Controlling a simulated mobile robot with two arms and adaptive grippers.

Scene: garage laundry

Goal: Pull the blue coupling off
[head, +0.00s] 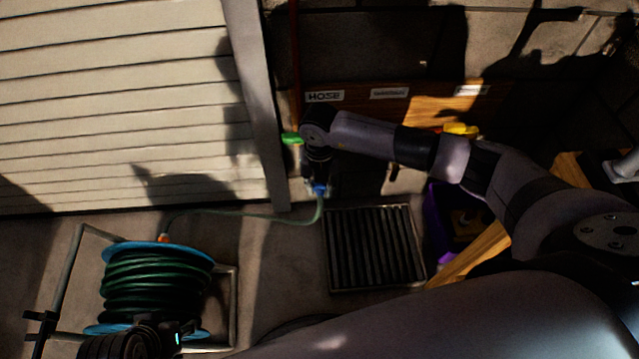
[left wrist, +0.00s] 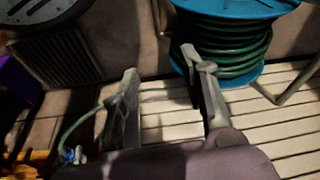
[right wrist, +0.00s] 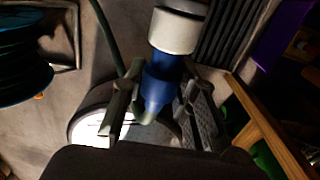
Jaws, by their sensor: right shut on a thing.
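The blue coupling (head: 320,188) hangs below the tap area at the wall, with the green hose (head: 270,216) running from it to the reel. In the right wrist view the blue coupling (right wrist: 162,80) stands between the fingers, below a pale collar (right wrist: 174,32). My right gripper (right wrist: 160,108) is shut on it. The green tap handle (head: 291,138) shows left of my right wrist. The tap body is mostly hidden by my gripper. My left gripper (left wrist: 163,85) is open and empty near the hose reel; the coupling (left wrist: 75,155) shows far off, lower left, in that view.
The hose reel (head: 155,284) with blue rims stands in a metal frame at the lower left. A floor grate (head: 373,248) lies right of the coupling. A purple crate (head: 438,215) and a wooden beam (head: 470,256) are further right. A slatted door (head: 120,100) fills the upper left.

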